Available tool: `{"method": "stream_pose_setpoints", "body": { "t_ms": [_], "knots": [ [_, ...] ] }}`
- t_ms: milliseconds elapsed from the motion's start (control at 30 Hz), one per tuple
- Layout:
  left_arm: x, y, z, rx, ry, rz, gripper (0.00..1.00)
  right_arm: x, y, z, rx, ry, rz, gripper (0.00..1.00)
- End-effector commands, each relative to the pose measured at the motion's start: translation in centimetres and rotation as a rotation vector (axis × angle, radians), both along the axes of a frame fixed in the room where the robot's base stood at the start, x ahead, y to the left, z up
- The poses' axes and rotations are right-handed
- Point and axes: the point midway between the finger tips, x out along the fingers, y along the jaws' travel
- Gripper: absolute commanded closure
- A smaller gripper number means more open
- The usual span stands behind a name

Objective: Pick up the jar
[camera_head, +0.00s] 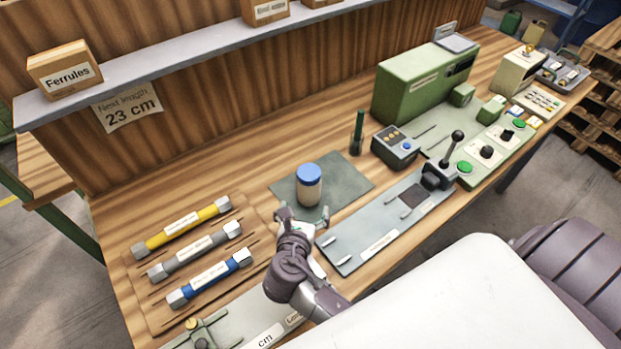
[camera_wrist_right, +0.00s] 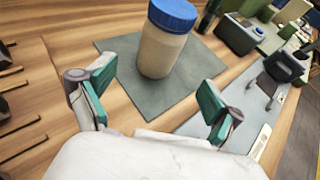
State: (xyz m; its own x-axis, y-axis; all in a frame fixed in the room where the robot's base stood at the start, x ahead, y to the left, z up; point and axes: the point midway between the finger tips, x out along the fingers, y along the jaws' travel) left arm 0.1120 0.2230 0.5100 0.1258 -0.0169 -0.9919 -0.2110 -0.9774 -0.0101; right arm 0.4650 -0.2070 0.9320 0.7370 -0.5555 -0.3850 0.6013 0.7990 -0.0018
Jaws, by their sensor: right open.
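The jar (camera_head: 309,188) is cream-coloured with a blue lid and stands upright on a dark grey-green mat (camera_head: 347,178) on the wooden bench. In the right wrist view the jar (camera_wrist_right: 162,48) stands just beyond my fingertips, roughly between their lines. My right gripper (camera_head: 304,214) is open and empty, on the near side of the jar. In the wrist view its two green-padded fingers (camera_wrist_right: 156,90) are spread wide, and no contact with the jar shows. My left gripper is not in view.
Yellow, grey and blue tools (camera_head: 195,262) lie in a wooden rack at left. A metal plate with a lever (camera_head: 436,176) lies right of the mat. A dark green cylinder (camera_head: 357,133) and a small control box (camera_head: 395,147) stand behind. A shelf (camera_head: 190,56) runs above the back.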

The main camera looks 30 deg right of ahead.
Motion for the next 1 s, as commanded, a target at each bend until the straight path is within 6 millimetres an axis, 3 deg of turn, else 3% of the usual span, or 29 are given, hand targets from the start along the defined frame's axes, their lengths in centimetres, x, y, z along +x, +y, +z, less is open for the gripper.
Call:
{"method": "stream_pose_setpoints", "body": {
  "t_ms": [200, 300, 433, 667, 1000],
  "knots": [
    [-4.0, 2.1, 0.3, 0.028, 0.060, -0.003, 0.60, 3.2, -2.4, -1.5, -0.002, -0.001, -0.001, 0.09],
    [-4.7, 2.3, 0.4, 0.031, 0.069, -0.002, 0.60, 4.0, -3.0, -2.0, -0.001, -0.001, -0.001, 0.09],
    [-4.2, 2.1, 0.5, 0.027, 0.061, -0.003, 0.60, 4.5, -3.4, -2.3, 0.000, 0.000, -0.001, 0.09],
    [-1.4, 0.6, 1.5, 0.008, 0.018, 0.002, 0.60, 6.8, -5.0, -3.8, -0.001, 0.001, -0.001, 0.09],
    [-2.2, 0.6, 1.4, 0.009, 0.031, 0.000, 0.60, 8.1, -6.0, -4.7, 0.001, -0.001, -0.001, 0.09]
  ]
}}
